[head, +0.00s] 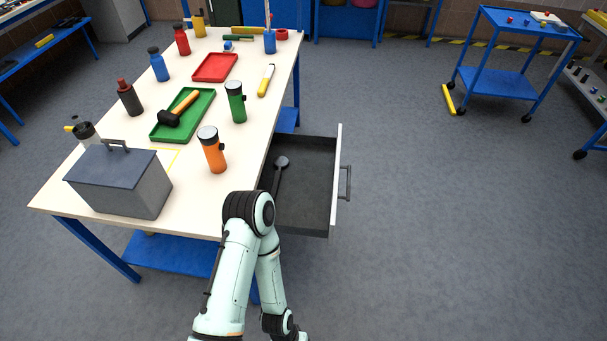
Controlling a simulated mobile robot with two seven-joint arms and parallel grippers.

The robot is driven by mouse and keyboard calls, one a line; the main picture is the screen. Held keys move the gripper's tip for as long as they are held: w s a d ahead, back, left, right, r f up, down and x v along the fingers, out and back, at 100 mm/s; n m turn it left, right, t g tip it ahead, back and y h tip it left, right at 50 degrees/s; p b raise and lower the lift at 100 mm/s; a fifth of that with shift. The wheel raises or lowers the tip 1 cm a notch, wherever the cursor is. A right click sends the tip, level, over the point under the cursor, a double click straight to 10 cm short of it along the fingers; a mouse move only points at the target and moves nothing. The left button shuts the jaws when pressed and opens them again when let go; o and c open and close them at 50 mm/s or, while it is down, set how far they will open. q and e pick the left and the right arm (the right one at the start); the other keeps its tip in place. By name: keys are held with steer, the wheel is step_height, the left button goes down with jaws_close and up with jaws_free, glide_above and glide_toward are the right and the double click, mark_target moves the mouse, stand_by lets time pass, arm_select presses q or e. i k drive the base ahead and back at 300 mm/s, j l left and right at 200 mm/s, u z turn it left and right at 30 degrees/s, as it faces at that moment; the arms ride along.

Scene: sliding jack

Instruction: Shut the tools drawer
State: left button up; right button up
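The tools drawer (312,158) stands pulled out from the right side of the white-topped table (220,190). It is a dark grey box with a pale front panel (336,185) and a grey bar handle (346,183) facing right. A dark long-handled tool (280,172) with a round head lies inside, near the table side. One of my arms rises from the bottom of the picture, and its bent elbow overlaps the drawer's near left corner. Its lower links fold back down toward the bottom edge. I see neither gripper's fingers.
The tabletop holds a grey toolbox (120,182), an orange flashlight (212,150), a green flashlight (236,102), a green tray (160,130) with a mallet, a red tray (215,67) and several bottles. Floor right of the drawer is clear. A blue cart (500,85) stands far right.

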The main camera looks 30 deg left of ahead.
mark_target(305, 199)
steer(key=i+l+u, duration=0.15)
steer(key=u, duration=0.25)
steer(key=i+l+u, duration=0.2)
steer(key=u, duration=0.2)
steer(key=i+l+u, duration=0.2)
steer(key=u, duration=0.2)
steer(key=k+l+u, duration=0.15)
steer(key=k, duration=0.3)
